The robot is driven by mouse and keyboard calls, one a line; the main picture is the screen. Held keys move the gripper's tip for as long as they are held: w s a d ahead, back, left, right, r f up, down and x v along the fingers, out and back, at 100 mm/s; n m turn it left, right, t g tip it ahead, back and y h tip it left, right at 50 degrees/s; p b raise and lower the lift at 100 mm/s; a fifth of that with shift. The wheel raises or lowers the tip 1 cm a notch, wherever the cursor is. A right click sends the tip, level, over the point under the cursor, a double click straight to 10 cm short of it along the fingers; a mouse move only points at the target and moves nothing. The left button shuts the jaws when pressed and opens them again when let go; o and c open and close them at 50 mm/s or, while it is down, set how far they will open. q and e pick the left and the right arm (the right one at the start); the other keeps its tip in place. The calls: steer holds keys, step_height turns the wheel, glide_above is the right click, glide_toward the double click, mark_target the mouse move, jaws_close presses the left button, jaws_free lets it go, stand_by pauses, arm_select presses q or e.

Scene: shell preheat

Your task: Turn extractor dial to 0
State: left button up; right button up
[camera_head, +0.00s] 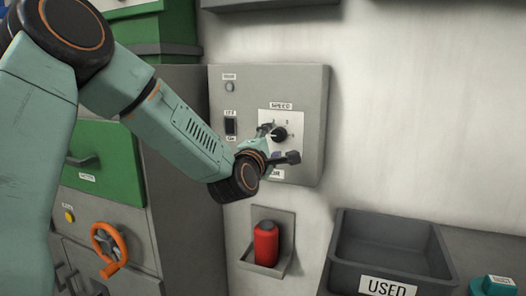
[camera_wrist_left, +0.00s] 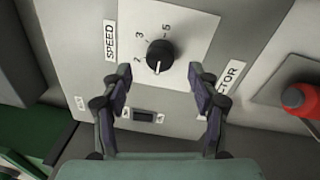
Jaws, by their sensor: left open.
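The extractor dial (camera_head: 280,134) is a round black knob on a white scale plate marked SPEED, on a grey wall box. In the left wrist view the dial (camera_wrist_left: 160,55) is centred, with a white mark toward the bottom of the picture; numbers 2, 3 and 5 are readable, and the number at the mark is not. My left gripper (camera_head: 278,144) is in front of the plate. In the wrist view its open fingers (camera_wrist_left: 161,78) stand either side of and short of the dial, apart from it and empty. My right gripper is out of view.
The box (camera_head: 236,163) also carries a black switch (camera_head: 231,126) and a small round lamp (camera_head: 229,87). Below are a red bottle (camera_head: 266,244) in a wall holder and a grey bin (camera_head: 391,240) labelled USED. Green drawers and an orange handwheel (camera_head: 109,248) are at left.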

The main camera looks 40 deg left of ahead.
arm_select(q)
steer(key=v, duration=0.7)
steer(key=shift+s, duration=0.35)
steer(key=shift+w, duration=0.1)
